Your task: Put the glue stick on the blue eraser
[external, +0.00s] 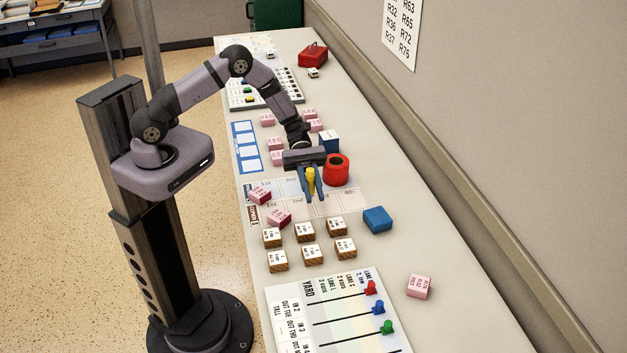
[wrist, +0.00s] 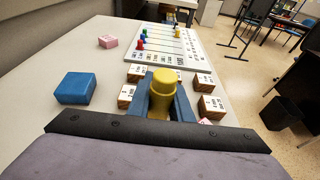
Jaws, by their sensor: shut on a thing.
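My gripper (external: 311,186) is shut on a yellow glue stick (external: 311,178), held upright between the blue fingers above the table. In the wrist view the glue stick (wrist: 161,92) stands between the fingertips, its lower end hidden by my gripper. The blue eraser (external: 377,219) is a plain blue block lying on the table, to the right of and nearer the camera than my gripper in the external view. In the wrist view the blue eraser (wrist: 76,88) is left of the glue stick, apart from it, with nothing on its top.
A red ring-shaped holder (external: 337,169) stands right beside my gripper. Several wooden labelled blocks (external: 305,232) stand in rows left of the eraser. Pink blocks (external: 279,217) lie nearby. A yard board (external: 335,312) with coloured pegs lies at the near end. Table around the eraser is clear.

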